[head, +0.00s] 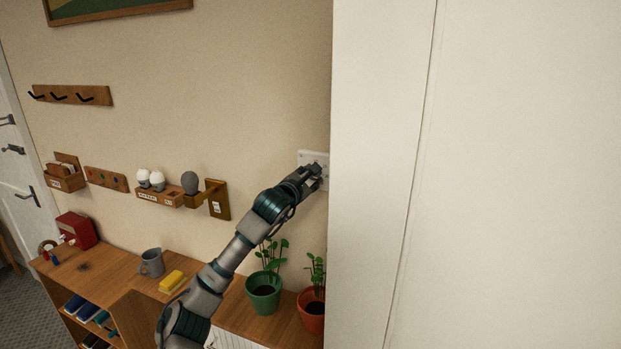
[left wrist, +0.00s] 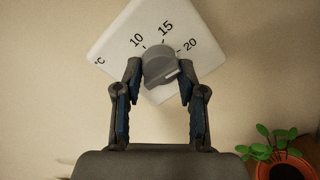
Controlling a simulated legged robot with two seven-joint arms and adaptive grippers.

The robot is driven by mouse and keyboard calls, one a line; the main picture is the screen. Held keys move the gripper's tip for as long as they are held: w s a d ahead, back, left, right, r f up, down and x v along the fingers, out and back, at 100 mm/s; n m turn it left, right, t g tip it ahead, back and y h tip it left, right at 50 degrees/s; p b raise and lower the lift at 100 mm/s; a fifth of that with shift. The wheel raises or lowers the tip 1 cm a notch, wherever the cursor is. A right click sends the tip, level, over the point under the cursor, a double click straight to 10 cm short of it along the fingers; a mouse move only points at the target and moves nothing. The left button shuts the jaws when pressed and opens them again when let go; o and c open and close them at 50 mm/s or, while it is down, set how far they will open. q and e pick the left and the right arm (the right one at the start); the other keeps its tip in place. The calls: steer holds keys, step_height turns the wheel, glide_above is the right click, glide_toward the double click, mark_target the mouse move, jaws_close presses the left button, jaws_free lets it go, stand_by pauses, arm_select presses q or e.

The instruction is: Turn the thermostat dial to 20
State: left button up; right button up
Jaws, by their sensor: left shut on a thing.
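The thermostat (head: 306,156) is a white plate on the wall, close to the white panel's edge. In the left wrist view the thermostat (left wrist: 117,47) appears tilted, with the numbers 10, 15 and 20 around a grey dial (left wrist: 158,62). A ridge crosses the dial, with its right end lying below the 20; I cannot tell the exact setting. My left gripper (head: 318,175) is at the thermostat; in the left wrist view its fingers (left wrist: 160,76) are shut on the dial, one on each side. In the head view the gripper hides the dial. My right gripper is not in view.
A large white panel (head: 385,180) stands just right of the thermostat. Below my left arm, a wooden shelf unit (head: 125,272) bears a green plant pot (head: 264,296), a terracotta pot (head: 311,312), a grey mug (head: 152,263) and a yellow sponge (head: 172,281).

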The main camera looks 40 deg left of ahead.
arm_select(q)
steer(key=shift+r, duration=0.15)
steer(key=o, duration=1.1)
steer(key=shift+s, duration=0.1)
steer(key=shift+o, duration=0.2)
steer(key=v, duration=1.1)
steer(key=shift+s, duration=0.4)
